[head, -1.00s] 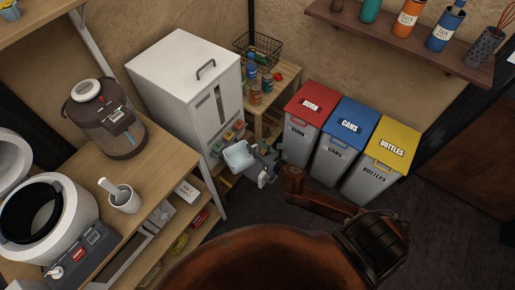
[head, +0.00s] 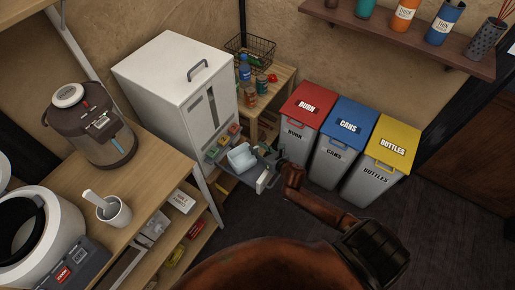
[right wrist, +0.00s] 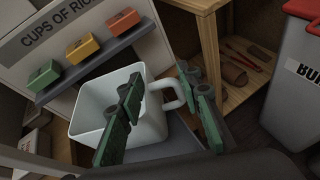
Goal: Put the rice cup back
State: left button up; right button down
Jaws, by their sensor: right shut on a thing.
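The rice cup is a white, square, handled cup (head: 241,157) in front of the white rice dispenser (head: 180,85), just below its coloured buttons. In the right wrist view the cup (right wrist: 90,110) is tilted, its open mouth showing, over or on a grey ledge; contact is unclear. My right gripper (right wrist: 165,115) is shut on the cup at its handle side. One finger crosses the mouth and the other is right of the handle. In the head view my right gripper (head: 268,165) is small and partly dark. My left gripper is not in view.
Red (head: 308,105), blue (head: 348,125) and yellow (head: 395,148) lidded bins stand right of the dispenser. A wooden counter (head: 150,180) at left holds a hot-water pot (head: 95,130), a rice cooker (head: 40,235) and a mug with a scoop (head: 115,215). Dark floor is open at right.

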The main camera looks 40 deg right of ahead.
jog(key=shift+f+b, duration=0.4)
jog(key=shift+f, duration=0.2)
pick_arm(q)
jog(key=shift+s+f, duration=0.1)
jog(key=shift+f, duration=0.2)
pick_arm(e)
jog(key=c, duration=1.4)
grip_release()
jog(key=shift+r, duration=0.15)
jog(key=shift+r+p, duration=0.3)
jog(key=shift+r, duration=0.05)
jog(key=p+v, duration=0.2)
jog(key=v, duration=1)
jog(key=shift+d+r+p, duration=0.1)
jog(key=shift+r+p, duration=0.05)
jog(key=shift+p, duration=0.2)
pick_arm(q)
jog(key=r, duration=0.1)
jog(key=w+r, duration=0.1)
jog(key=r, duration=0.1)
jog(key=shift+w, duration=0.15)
